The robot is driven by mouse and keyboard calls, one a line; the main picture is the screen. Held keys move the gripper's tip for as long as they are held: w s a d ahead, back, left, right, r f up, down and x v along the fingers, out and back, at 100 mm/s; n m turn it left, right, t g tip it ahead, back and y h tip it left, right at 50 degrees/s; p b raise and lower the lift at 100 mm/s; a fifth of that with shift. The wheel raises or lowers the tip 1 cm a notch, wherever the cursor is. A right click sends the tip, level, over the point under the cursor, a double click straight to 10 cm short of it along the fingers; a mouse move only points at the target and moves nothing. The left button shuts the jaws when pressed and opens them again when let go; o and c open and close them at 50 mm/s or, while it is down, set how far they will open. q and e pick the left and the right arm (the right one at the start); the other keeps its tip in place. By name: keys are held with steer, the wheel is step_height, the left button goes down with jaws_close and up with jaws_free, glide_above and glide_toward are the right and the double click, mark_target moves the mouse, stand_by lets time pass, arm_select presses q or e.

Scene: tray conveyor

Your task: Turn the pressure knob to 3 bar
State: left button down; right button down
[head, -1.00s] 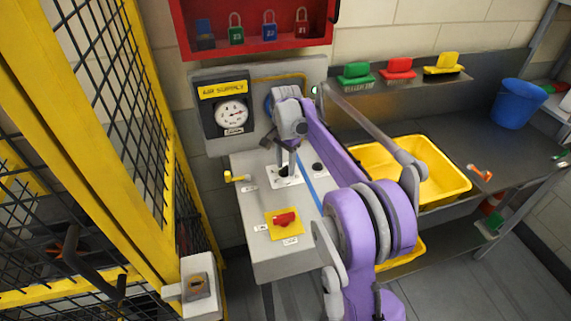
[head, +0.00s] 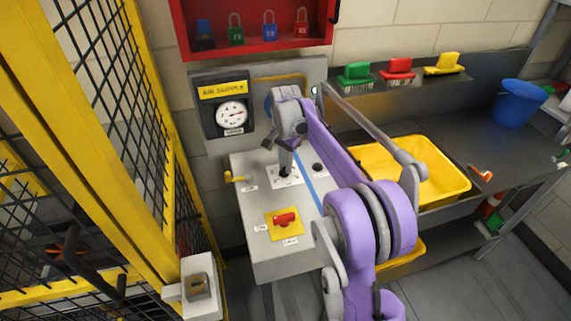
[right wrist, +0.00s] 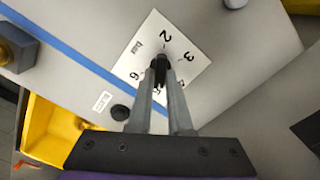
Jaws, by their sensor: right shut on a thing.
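The pressure knob (right wrist: 161,66) is small and black, on a white dial plate (right wrist: 188,58) with printed numbers; 2, 3 and 6 are readable in the right wrist view. My right gripper (right wrist: 161,75) is shut on the knob from above and hides part of it and some of the scale. In the head view the knob (head: 284,174) shows under the right gripper (head: 285,165) on the grey cabinet top. My left gripper is not in view.
A red switch on a yellow plate (head: 284,218) and a yellow valve handle (head: 236,177) are near the dial. A yellow mesh fence (head: 165,150) stands left, a yellow tub (head: 440,180) right. A red lock box (head: 250,50) hangs above.

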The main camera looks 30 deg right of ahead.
steer(key=n, duration=0.5)
steer(key=shift+w+a+n, duration=0.1)
steer(key=shift+n, duration=0.2)
steer(key=n, duration=0.5)
steer(key=shift+a+n, duration=0.1)
steer(key=shift+n, duration=0.2)
steer(key=n, duration=0.6)
steer(key=shift+a, duration=0.1)
steer(key=n, duration=0.5)
steer(key=shift+a+n, duration=0.1)
steer(key=shift+n, duration=0.2)
steer(key=c, duration=0.8)
jaws_free()
steer(key=shift+c, duration=0.2)
